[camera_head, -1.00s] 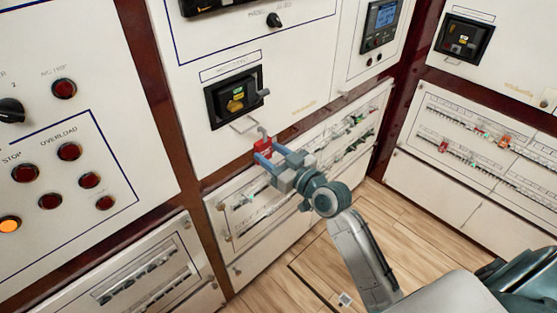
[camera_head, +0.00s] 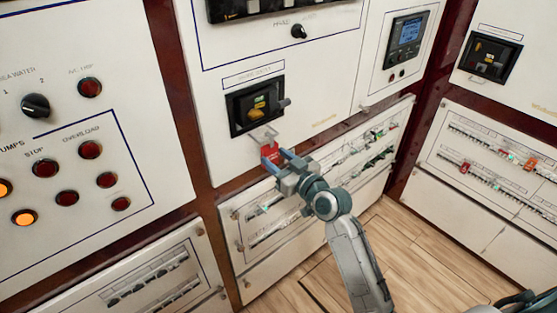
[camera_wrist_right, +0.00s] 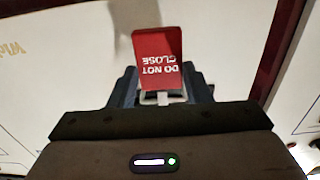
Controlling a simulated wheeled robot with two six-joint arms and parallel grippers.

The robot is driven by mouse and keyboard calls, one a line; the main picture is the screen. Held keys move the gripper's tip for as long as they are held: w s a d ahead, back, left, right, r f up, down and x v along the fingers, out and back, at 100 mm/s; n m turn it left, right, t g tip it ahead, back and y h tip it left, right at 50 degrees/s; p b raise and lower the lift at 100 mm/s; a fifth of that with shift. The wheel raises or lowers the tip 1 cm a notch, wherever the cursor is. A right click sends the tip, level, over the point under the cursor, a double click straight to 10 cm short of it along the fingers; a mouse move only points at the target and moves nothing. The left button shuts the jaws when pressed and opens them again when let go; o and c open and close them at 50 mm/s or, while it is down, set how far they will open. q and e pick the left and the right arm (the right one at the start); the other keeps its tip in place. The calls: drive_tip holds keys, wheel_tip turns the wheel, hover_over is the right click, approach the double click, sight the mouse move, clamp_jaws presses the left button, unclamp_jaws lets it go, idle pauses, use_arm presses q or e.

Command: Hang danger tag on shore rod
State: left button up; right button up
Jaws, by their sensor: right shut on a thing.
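The red danger tag (camera_head: 269,153) is in my right gripper (camera_head: 278,159), just below the black shore breaker. In the right wrist view the tag (camera_wrist_right: 157,50) reads "DO NOT CLOSE" upside down and stands between the fingers (camera_wrist_right: 161,92). The shore rod (camera_head: 257,142), a thin pale bent wire, sticks out from the panel under the breaker. The tag's pale hook overlaps the rod in the head view; I cannot tell whether it is around it or only in front of it. My left gripper is not in view.
The shore breaker (camera_head: 256,104) has a grey handle sticking out at its right. A breaker row panel (camera_head: 243,270) lies behind and below my right gripper. Another breaker (camera_head: 490,58) is at the far right.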

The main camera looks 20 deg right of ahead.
drive_tip(key=o, duration=1.1)
drive_tip(key=shift+c, duration=0.2)
drive_tip(key=b+v, duration=0.2)
drive_tip(key=v, duration=0.8)
drive_tip(key=shift+s, duration=0.35)
